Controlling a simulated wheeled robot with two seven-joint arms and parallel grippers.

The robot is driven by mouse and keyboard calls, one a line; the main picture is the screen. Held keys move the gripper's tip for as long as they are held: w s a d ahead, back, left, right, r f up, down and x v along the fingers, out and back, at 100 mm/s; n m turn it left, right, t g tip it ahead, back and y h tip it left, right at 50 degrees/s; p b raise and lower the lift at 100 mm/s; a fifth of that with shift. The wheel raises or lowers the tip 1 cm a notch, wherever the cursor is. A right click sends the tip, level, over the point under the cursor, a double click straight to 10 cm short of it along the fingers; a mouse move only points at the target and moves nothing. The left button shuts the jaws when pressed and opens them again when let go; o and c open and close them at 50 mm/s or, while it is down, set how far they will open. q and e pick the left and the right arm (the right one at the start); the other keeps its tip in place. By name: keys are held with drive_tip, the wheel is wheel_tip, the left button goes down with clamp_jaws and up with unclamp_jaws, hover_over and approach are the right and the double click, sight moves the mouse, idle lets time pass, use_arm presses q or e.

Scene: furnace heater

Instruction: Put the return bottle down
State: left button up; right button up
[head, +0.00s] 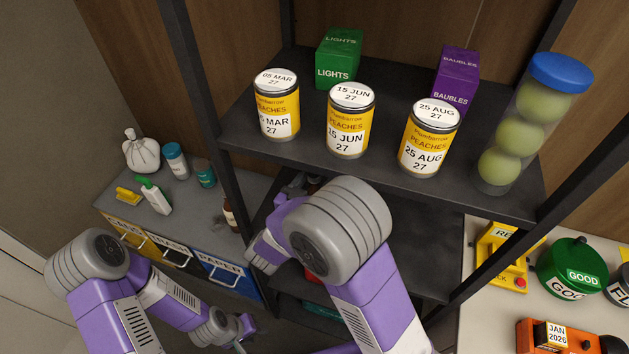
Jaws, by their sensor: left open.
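A brown bottle (230,214) with a pale label stands at the right end of the grey counter (200,213), partly cut off by the shelf post. I cannot read its label, so I cannot tell whether it is the return bottle. My left gripper (243,334) is open, low in front of the bins and well below the bottle, with no bottle visible in it. My right arm is bent in front of the black shelf. Its forearm points left and its gripper end is mostly hidden at the shelf, so what it holds does not show.
The black shelf (390,183) holds several yellow peach cans, a green box (339,60), a purple box (456,78) and a ball tube (530,120).

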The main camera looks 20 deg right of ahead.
drive_tip(key=shift+r, duration=0.2)
drive_tip(key=shift+s+a, duration=0.2)
drive_tip(key=shift+a, duration=0.05)
drive_tip(key=p+v, duration=0.1)
drive_tip(key=v, duration=1)
drive_tip(key=shift+s, duration=0.15)
drive_tip(key=shift+a, duration=0.1)
